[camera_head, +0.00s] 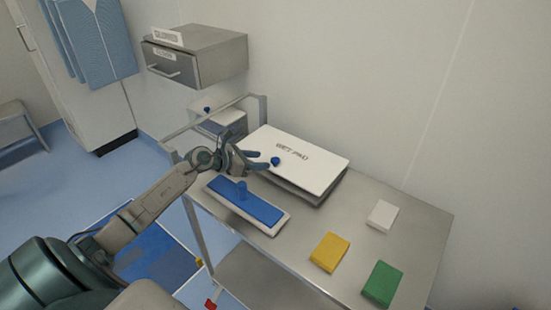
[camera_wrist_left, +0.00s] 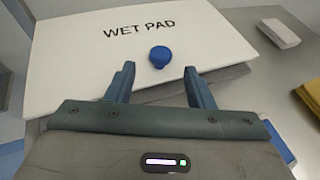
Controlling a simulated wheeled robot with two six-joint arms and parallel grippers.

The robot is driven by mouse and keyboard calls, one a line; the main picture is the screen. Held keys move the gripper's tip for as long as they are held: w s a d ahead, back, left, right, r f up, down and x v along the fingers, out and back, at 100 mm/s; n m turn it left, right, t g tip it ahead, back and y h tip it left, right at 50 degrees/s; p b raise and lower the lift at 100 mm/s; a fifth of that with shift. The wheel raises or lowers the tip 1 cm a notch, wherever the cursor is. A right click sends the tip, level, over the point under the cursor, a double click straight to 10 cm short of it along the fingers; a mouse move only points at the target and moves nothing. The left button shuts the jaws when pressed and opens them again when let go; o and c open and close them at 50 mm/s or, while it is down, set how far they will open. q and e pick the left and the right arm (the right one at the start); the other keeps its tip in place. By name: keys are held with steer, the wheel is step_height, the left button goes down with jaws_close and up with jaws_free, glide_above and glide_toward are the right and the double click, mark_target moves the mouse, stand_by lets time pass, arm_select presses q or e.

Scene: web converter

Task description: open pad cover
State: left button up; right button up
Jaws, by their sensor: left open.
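The pad cover (camera_head: 305,159) is a flat white lid marked "WET PAD". It lies closed on a grey box (camera_head: 310,198) on the steel table. A round blue knob (camera_head: 275,161) stands near the cover's front edge; the knob also shows in the left wrist view (camera_wrist_left: 160,56). My left gripper (camera_head: 262,161) is at the cover's front edge, close to the knob. In the left wrist view the left gripper (camera_wrist_left: 157,80) is open, with the knob just beyond and between its fingertips, not held. My right gripper is not in view.
A blue flat mop head (camera_head: 245,204) lies in front of the box. Yellow (camera_head: 330,252), green (camera_head: 382,284) and white (camera_head: 382,216) blocks lie on the steel table (camera_head: 425,228) to the right. Another box with a blue knob (camera_head: 220,120) and a metal rail stand behind left.

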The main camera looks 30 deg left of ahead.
mark_target(273, 160)
arm_select(q)
steer(key=p+x, duration=0.1)
steer(key=x, duration=0.6)
steer(key=shift+w+d, duration=0.1)
jaws_close()
